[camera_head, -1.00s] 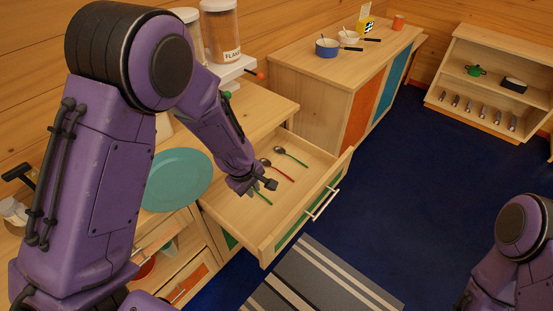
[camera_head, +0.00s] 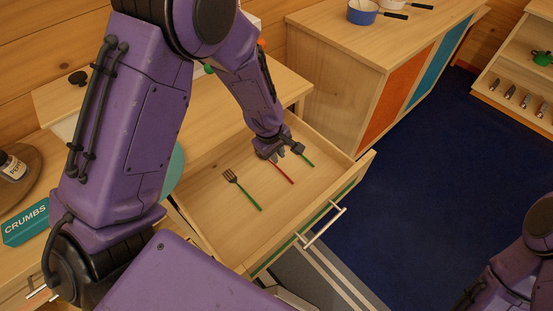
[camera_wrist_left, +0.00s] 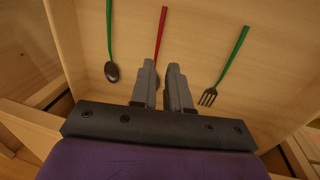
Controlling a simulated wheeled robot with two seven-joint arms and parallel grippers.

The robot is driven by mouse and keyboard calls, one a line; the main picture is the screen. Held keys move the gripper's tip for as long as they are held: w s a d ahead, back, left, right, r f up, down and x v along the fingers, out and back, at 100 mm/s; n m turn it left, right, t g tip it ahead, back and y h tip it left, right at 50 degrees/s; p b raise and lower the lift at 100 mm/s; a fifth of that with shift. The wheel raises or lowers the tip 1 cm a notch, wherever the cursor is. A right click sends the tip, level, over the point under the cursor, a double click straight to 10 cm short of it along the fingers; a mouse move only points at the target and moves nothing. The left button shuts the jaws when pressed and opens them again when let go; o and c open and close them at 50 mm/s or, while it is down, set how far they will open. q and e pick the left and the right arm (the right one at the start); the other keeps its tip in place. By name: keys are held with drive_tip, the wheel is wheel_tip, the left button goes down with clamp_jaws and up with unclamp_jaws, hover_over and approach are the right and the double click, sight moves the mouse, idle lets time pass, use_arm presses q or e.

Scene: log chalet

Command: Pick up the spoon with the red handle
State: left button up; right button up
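The spoon with the red handle (camera_head: 283,173) lies in the open drawer (camera_head: 215,219), its bowl end hidden by my left gripper (camera_head: 275,153). In the left wrist view, its red handle (camera_wrist_left: 161,33) runs down toward the gap between the fingertips of my left gripper (camera_wrist_left: 162,68). The fingers stand apart, one on each side of the spoon's line, and partly cover its bowl. Nothing shows clamped between them. My right gripper is out of view; only part of the right arm shows at the lower right.
A green-handled fork (camera_head: 243,190) lies to the left in the drawer. A green-handled spoon (camera_wrist_left: 110,44) lies on the other side. The drawer's front wall has a metal handle (camera_head: 322,226). A cabinet (camera_head: 345,75) with pans stands behind.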

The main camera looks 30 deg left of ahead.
sight(283, 173)
use_arm(q)
drive_tip(key=f, duration=0.3)
drive_tip(key=w+f, duration=0.1)
drive_tip(key=f, duration=0.3)
drive_tip(key=w+d+f, duration=0.1)
drive_tip(key=f, duration=0.3)
drive_tip(key=shift+w+f, duration=0.1)
drive_tip(key=shift+f, duration=0.1)
clamp_jaws()
